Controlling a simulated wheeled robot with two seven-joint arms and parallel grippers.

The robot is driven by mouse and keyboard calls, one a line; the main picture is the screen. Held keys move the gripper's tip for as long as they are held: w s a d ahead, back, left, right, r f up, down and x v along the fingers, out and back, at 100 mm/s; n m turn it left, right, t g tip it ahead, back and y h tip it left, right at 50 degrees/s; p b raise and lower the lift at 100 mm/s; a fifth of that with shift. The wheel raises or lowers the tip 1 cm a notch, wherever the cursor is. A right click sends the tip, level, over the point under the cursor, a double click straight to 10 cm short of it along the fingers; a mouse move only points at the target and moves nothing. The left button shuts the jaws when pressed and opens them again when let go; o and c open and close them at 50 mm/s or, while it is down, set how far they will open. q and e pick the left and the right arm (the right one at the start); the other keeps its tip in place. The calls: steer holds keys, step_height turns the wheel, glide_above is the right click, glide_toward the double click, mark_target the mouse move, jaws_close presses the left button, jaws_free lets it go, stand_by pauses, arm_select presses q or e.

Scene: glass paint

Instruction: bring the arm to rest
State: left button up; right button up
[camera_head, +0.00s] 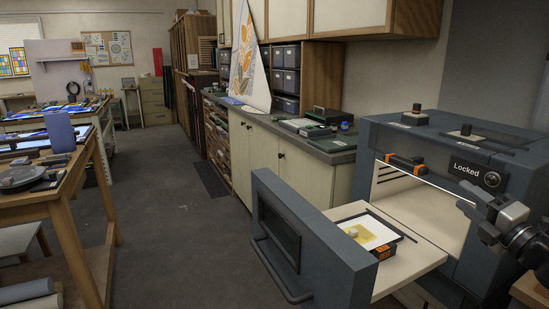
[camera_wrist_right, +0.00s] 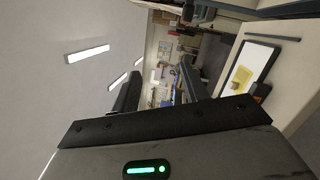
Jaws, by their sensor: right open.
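My right gripper (camera_head: 474,220) is at the right edge of the head view, in front of the kiln-like grey cabinet. Its jaws are open and empty. In the right wrist view its two dark fingers (camera_wrist_right: 157,88) stand apart with only the far room between them. My left gripper is not in view.
The grey cabinet (camera_head: 472,205) reads "Locked". Its drawer (camera_head: 330,255) is pulled out, bearing a white tray (camera_head: 350,218) with a yellow piece (camera_head: 368,238) and a small pale block. A counter (camera_head: 332,146) stands behind; a wooden workbench (camera_head: 75,180) is at left. The floor between is clear.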

steer(key=d+f+m+g+h, duration=0.4)
steer(key=d+m+h, duration=0.7)
steer(key=m, duration=0.8)
steer(key=s+a+f+g+y, duration=0.1)
steer(key=s+a+f+y, duration=0.15)
steer(key=a+f, duration=0.55)
steer(key=s+a+f+g+y, duration=0.1)
steer(key=s+a+f+y, duration=0.15)
steer(key=a+f, duration=0.55)
steer(key=s+a+f+m+g+y, duration=0.1)
steer(key=s+a+f+y, duration=0.1)
steer(key=s+a+f, duration=0.5)
steer(key=s+a+f+m+g+y, duration=0.1)
steer(key=s+a+f+m+g, duration=0.1)
steer(key=s+a+f, duration=0.6)
steer(key=s+a, duration=0.7)
steer(key=a, duration=0.2)
steer(key=shift+s+y, duration=0.4)
steer(key=shift+d, duration=0.1)
